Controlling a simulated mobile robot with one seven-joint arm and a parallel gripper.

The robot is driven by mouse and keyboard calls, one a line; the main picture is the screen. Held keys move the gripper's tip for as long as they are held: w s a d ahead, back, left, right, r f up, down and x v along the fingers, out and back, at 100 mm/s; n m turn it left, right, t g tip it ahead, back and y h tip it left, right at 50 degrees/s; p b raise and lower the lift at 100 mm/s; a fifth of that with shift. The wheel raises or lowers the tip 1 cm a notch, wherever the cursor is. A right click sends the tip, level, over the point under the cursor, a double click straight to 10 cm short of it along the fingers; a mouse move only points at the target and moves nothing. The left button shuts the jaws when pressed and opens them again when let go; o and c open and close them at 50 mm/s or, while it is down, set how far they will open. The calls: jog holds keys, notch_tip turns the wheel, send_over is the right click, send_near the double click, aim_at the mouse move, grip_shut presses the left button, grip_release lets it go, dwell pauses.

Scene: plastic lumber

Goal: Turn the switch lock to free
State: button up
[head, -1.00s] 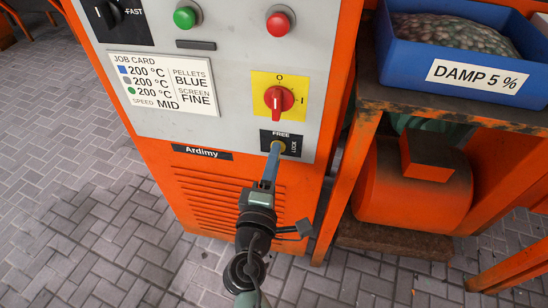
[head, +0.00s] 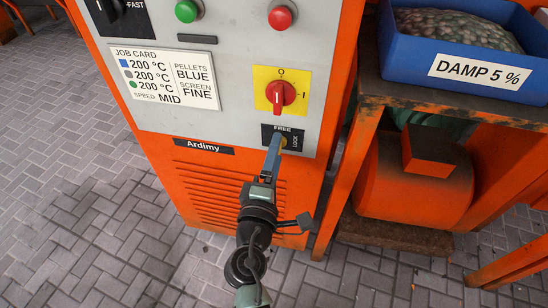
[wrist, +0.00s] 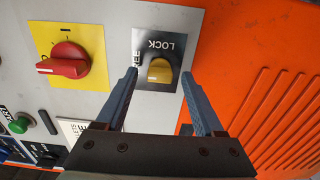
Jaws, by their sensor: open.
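The switch lock is a small yellow knob on a black plate (head: 296,137) marked FREE and LOCK, low on the grey panel. In the wrist view the yellow knob (wrist: 160,71) shows fully, between the words LOCK and FREE; which word it points to I cannot tell for sure. My gripper (head: 276,145) is in front of the plate and partly covers it in the head view. In the wrist view my gripper (wrist: 158,72) is open, one blue finger on each side of the knob, with gaps visible. Whether the tips touch the plate is unclear.
A red rotary switch on a yellow plate (head: 292,73) sits just above the lock. Red (head: 280,17) and green (head: 188,11) buttons and a job card (head: 165,77) are higher up. A metal bench (head: 400,97) with a blue bin (head: 440,85) stands close on the right.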

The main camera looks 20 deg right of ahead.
jog(key=v, duration=1.3)
